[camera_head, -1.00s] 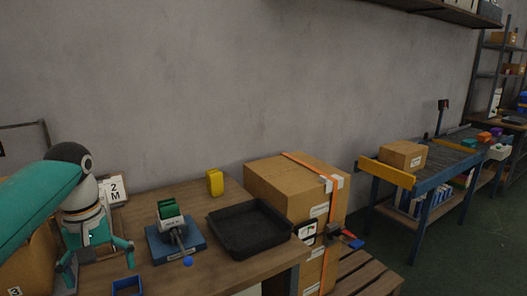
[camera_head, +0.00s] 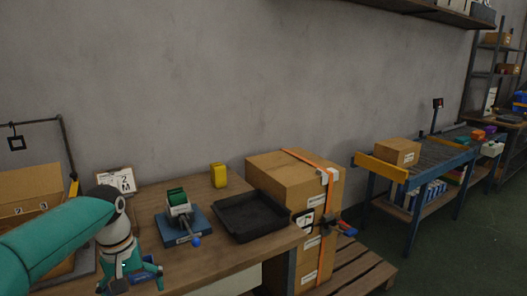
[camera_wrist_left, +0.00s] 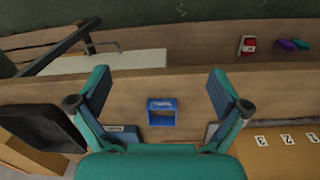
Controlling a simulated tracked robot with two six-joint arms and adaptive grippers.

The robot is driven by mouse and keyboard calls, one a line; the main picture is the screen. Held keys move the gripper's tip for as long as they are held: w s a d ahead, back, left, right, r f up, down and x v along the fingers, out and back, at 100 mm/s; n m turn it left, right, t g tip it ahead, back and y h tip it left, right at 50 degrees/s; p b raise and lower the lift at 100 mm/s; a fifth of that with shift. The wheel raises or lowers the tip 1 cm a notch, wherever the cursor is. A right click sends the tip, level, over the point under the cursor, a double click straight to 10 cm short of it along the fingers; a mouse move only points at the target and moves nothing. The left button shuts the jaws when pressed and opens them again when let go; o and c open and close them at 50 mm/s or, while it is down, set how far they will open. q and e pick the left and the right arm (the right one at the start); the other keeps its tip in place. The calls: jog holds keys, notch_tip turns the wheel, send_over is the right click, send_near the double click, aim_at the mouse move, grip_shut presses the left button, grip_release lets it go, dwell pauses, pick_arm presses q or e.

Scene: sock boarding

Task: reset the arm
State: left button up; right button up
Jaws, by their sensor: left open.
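My left arm, teal with a grey wrist, comes in from the left in the head view. Its gripper (camera_head: 131,281) hangs over the front left of the wooden table (camera_head: 222,262), fingers pointing down. In the left wrist view the two teal fingers (camera_wrist_left: 160,84) are spread wide with nothing between them. A small blue frame (camera_wrist_left: 162,112) lies on the table below, apart from both fingers. My right arm and gripper are not in view.
A blue-based fixture (camera_head: 184,227) with a green block stands right of the gripper, beside a black tray (camera_head: 252,216). A yellow block (camera_head: 219,175) stands behind. A numbered cardboard box (camera_head: 28,190) is at left, a number card (camera_head: 117,181) near it. Strapped cartons (camera_head: 290,183) stand beyond the tray.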

pick_arm(q)
jog(key=s+d+f+m+h+p, duration=0.15)
jog(key=d+f, duration=0.25)
jog(key=f, duration=0.6)
jog(key=s+d+f+m+h+p, duration=0.15)
jog(key=d+f, duration=0.35)
jog(key=f, duration=0.5)
jog(key=s+d+f, duration=0.2)
jog(key=s+f, duration=0.1)
jog(key=s, duration=0.3)
jog(key=s+d+f+p, duration=0.1)
jog(key=s+d+f, duration=0.1)
jog(key=s+f, duration=0.2)
jog(key=s+d+f, duration=0.2)
jog(key=s+f, duration=0.2)
jog(key=s, duration=0.5)
jog(key=shift+s+d+p, duration=0.3)
jog(key=shift+s+p, duration=0.05)
jog(key=shift+s, duration=0.05)
jog(key=shift+f, duration=0.1)
jog(key=shift+c, duration=0.2)
